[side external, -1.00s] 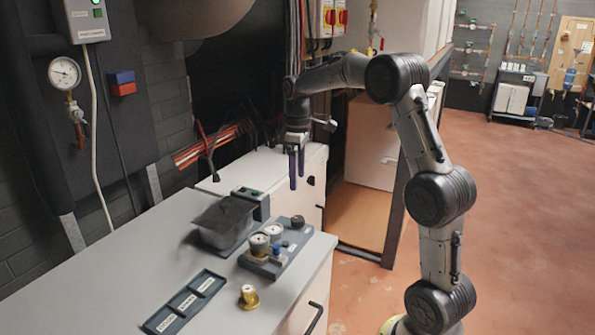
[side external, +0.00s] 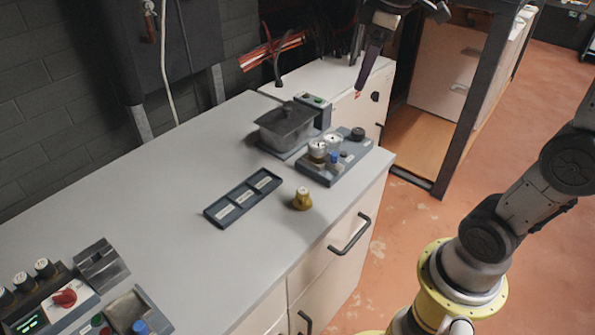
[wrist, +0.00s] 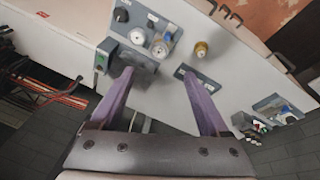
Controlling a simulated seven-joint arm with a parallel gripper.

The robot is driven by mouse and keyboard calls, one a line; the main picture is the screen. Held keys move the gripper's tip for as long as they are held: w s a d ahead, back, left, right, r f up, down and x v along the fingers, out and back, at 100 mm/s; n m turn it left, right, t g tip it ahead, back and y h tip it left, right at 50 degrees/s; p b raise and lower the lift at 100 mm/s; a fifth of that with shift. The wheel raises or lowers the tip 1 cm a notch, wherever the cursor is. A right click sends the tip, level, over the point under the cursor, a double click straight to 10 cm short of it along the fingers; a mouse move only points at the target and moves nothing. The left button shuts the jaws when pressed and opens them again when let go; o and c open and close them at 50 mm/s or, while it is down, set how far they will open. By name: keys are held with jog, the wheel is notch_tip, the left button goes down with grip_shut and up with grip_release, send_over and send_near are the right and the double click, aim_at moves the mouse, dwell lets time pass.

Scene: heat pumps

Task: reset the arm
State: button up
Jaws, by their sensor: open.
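My gripper (wrist: 165,98) shows in the wrist view with its two purple fingers spread apart and nothing between them. In the side external view only part of my gripper (side external: 372,52) shows at the top edge, above the far end of the grey counter (side external: 150,190). It is clear of the counter and touches nothing that I can see.
On the counter are a dark bin (side external: 287,125), a gauge panel (side external: 335,160), a three-slot tray (side external: 243,197) and a brass fitting (side external: 302,199). A control box (side external: 45,305) stands at the near left.

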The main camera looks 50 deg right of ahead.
jog(key=s+a+f+m+t, duration=0.1)
jog(key=s+a+f+m, duration=0.1)
jog(key=s, duration=0.5)
jog(key=s+a+f+m+t, duration=0.1)
jog(key=s+a+f+m, duration=0.1)
jog(key=s+a+f, duration=0.3)
jog(key=s+f, duration=0.1)
jog(key=s, duration=0.2)
jog(key=shift+a+f+m+y, duration=0.15)
jog(key=shift+f+m+y, duration=0.15)
jog(key=shift+y, duration=0.1)
jog(key=shift+r, duration=0.1)
jog(key=shift+c, duration=0.3)
